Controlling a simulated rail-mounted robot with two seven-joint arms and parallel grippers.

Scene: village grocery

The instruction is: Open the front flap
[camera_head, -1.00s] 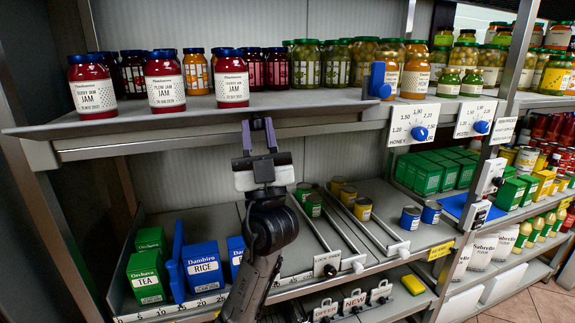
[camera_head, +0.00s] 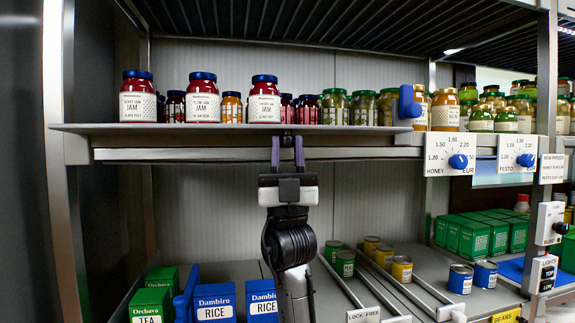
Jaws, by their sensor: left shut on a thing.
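The front flap (camera_head: 220,129) appears to be the grey panel along the front of the upper shelf. I see it almost edge-on, lying about level under the row of jam jars. My left gripper (camera_head: 288,143) reaches up from below to the middle of its front edge. Its two fingers point upward and are shut on a small dark part at that edge, seemingly the flap's grip; the fingers hide most of it. My right gripper is not in view.
Red jam jars (camera_head: 202,98) stand close behind the panel's edge. Below are rice boxes (camera_head: 215,302), tea boxes and several cans. The space between the shelves is mostly open.

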